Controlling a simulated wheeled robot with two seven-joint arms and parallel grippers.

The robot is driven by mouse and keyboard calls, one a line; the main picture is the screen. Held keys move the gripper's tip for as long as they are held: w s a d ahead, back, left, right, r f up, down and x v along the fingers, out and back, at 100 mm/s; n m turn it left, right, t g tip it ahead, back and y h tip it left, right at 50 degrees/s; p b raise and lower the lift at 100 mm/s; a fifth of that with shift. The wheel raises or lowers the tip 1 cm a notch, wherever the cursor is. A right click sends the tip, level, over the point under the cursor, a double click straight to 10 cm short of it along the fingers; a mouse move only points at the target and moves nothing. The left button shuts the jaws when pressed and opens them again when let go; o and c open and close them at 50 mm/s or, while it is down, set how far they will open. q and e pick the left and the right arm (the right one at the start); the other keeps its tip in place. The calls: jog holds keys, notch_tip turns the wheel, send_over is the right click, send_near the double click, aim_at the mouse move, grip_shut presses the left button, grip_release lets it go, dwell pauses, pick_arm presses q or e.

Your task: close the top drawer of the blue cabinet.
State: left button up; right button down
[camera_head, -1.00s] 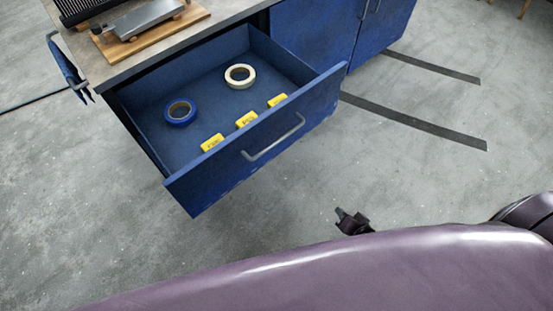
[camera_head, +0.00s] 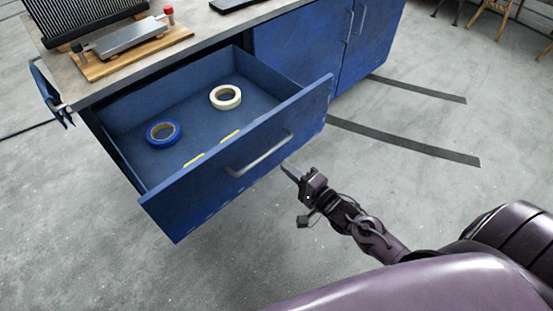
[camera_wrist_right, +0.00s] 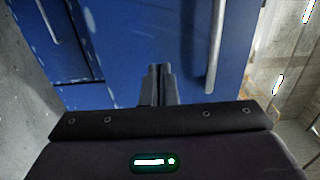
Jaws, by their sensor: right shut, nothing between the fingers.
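The top drawer (camera_head: 205,207) of the blue cabinet (camera_head: 290,48) is pulled well out in the head view, with a grey bar handle (camera_head: 258,158) on its front. Inside lie a blue tape roll (camera_head: 163,134), a cream tape roll (camera_head: 225,97) and yellow items mostly hidden behind the front panel. My right gripper (camera_head: 287,170) is shut and empty, in front of the drawer face near the right end of the handle. In the right wrist view the fingertips (camera_wrist_right: 158,70) point at blue panels, with a grey bar handle (camera_wrist_right: 215,45) to their right; whether they touch anything I cannot tell. My left gripper is not in view.
The worktop (camera_head: 200,40) above the drawer holds a wooden board (camera_head: 135,55) with a metal tool on it. Dark strips (camera_head: 405,140) lie on the floor to the right. The concrete floor in front of the drawer is clear apart from my arm.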

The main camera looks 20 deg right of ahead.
aim_at(277, 160)
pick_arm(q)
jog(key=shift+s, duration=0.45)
pick_arm(e)
jog(key=shift+x, duration=2.5)
